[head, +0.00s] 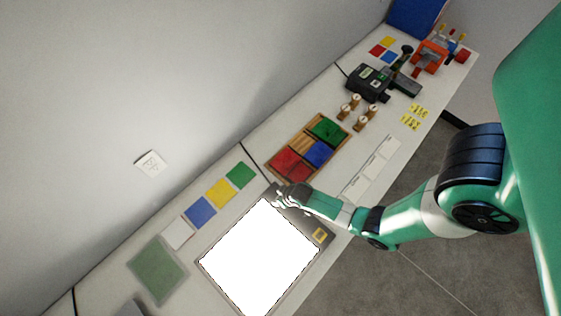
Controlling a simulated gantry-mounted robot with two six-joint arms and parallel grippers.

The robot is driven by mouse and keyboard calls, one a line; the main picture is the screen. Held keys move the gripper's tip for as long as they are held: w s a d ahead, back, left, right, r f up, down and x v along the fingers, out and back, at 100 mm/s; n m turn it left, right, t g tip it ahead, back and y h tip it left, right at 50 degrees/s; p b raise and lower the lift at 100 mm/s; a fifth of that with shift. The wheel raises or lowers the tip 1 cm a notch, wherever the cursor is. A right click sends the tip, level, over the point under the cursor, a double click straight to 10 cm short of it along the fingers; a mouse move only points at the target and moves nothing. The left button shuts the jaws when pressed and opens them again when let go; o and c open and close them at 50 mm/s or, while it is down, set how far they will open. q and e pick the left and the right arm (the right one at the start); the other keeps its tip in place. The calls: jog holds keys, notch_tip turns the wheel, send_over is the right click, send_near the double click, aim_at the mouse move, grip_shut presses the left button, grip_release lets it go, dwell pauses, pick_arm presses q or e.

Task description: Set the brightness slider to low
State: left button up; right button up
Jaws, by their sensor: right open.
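A light panel (258,258) with a bright white surface and a grey frame lies on the long table. A dark strip runs along its right side, with a small yellow-edged square (320,235) near the front end. My right gripper (276,199) is over the far end of this strip, at the panel's upper corner. It is open, and I cannot tell whether it touches anything. The brightness slider itself cannot be made out; the gripper and arm cover part of the strip. My left gripper is not in view.
Blue, yellow and green squares (219,193) lie along the wall side. A wooden tray (276,177) with coloured compartments is just beyond the gripper. A green mat (157,270) lies left of the panel. A black machine (368,83) stands farther back.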

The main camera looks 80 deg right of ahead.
grip_shut()
dwell(1.4)
